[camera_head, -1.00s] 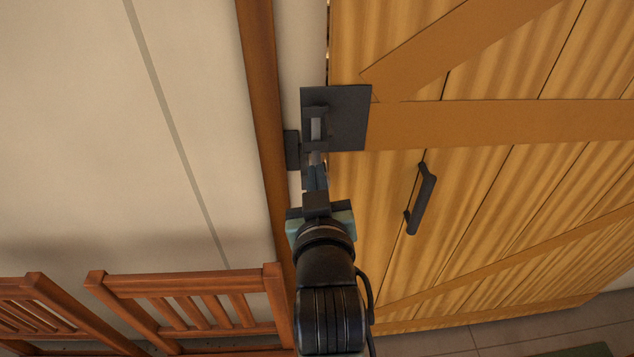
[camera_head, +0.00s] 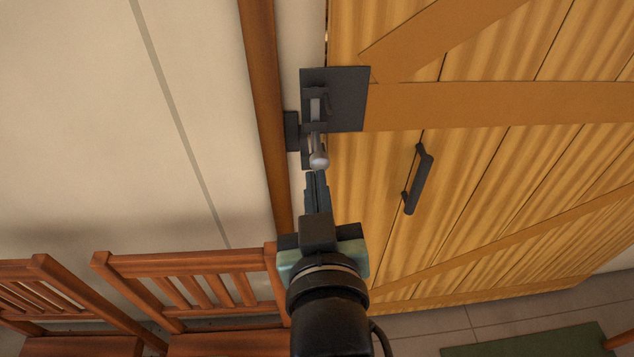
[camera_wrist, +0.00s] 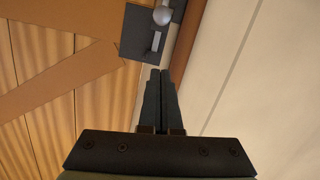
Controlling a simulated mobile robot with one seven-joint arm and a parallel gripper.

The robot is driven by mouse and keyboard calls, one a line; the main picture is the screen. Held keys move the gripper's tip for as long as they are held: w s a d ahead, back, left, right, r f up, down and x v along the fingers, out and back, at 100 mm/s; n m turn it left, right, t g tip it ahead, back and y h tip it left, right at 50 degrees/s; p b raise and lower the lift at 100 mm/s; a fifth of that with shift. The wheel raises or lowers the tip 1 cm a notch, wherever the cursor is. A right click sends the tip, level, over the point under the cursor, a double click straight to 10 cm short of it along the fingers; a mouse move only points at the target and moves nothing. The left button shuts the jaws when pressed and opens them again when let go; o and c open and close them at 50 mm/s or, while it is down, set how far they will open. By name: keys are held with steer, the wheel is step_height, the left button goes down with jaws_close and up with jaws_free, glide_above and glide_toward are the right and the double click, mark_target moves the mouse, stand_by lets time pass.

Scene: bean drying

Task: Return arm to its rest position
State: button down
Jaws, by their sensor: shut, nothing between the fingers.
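My gripper (camera_head: 317,190) is shut and empty. In the head view it points up the picture, just below the metal latch bolt (camera_head: 318,160) and apart from it in the picture. The bolt has a rounded knob and sits by a dark latch plate (camera_head: 348,100) on the wooden door (camera_head: 480,150). In the wrist view my closed fingertips (camera_wrist: 160,75) point toward the latch plate (camera_wrist: 131,42). The bolt knob (camera_wrist: 162,16) shows at the top there, clear of the fingers.
A dark door handle (camera_head: 418,180) stands right of my gripper. A wooden post (camera_head: 264,110) and pale wall (camera_head: 80,120) are on the left. Wooden chairs (camera_head: 190,285) stand at the lower left, close to my arm. A green mat (camera_head: 530,345) lies at the lower right.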

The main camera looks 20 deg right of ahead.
stand_by(0.4)
steer(key=w+a+r+t+y, duration=0.1)
steer(key=a+r+t, duration=0.15)
steer(key=r, duration=0.65)
steer(key=w+a+r+t, duration=0.1)
steer(key=a+r+t, duration=0.15)
steer(key=r, duration=0.55)
steer(key=s+a+r+t+y, duration=0.1)
steer(key=s+a+r+t, duration=0.1)
steer(key=r, duration=0.6)
steer(key=s+a+r+t+y+b, duration=0.1)
steer(key=s+a+r+t, duration=0.1)
steer(key=r, duration=0.7)
steer(key=s+t, duration=0.1)
steer(key=t, duration=0.1)
steer(key=shift+s+n+t+y, duration=0.3)
steer(key=shift+n+t, duration=0.1)
steer(key=c, duration=0.8)
jaws_free()
steer(key=shift+d, duration=0.2)
